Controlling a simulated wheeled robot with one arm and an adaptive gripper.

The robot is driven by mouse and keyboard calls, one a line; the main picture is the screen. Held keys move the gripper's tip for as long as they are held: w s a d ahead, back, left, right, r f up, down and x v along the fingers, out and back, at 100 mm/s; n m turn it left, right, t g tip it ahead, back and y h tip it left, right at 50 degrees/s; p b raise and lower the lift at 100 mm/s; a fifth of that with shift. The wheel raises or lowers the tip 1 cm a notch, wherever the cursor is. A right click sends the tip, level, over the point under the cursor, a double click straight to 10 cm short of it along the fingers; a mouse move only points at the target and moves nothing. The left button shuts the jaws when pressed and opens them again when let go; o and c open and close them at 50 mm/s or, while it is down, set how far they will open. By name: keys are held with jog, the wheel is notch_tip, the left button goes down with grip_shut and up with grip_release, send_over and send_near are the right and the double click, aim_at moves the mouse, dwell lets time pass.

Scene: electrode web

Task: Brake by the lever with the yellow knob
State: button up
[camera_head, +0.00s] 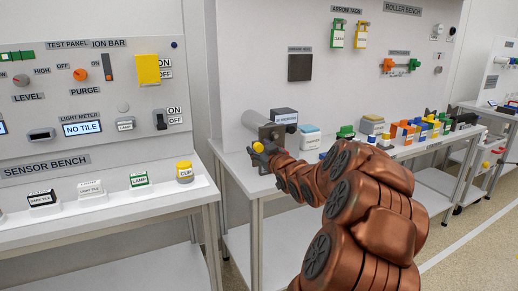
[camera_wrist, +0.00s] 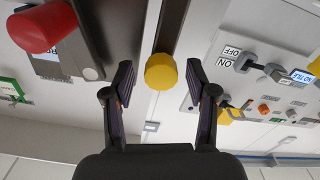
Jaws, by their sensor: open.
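The yellow knob (camera_head: 258,147) shows at the left end of the roller bench in the head view, beside a dark bracket. In the wrist view the yellow knob (camera_wrist: 161,71) sits at the end of a dark lever bar (camera_wrist: 172,25). My gripper (camera_wrist: 160,80) is open, with one finger on each side of the knob and a visible gap on both sides. In the head view my gripper (camera_head: 262,156) is right at the knob, and its fingers are small and partly hidden by my arm.
A red knob (camera_wrist: 45,27) is close by at upper left in the wrist view. A grey roller (camera_head: 258,120) lies behind the lever. The sensor bench (camera_head: 100,212) is to the left, across a narrow gap.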

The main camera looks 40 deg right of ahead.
jog(key=shift+w+d, duration=0.1)
jog(key=shift+w, duration=0.25)
grip_shut()
dwell(0.4)
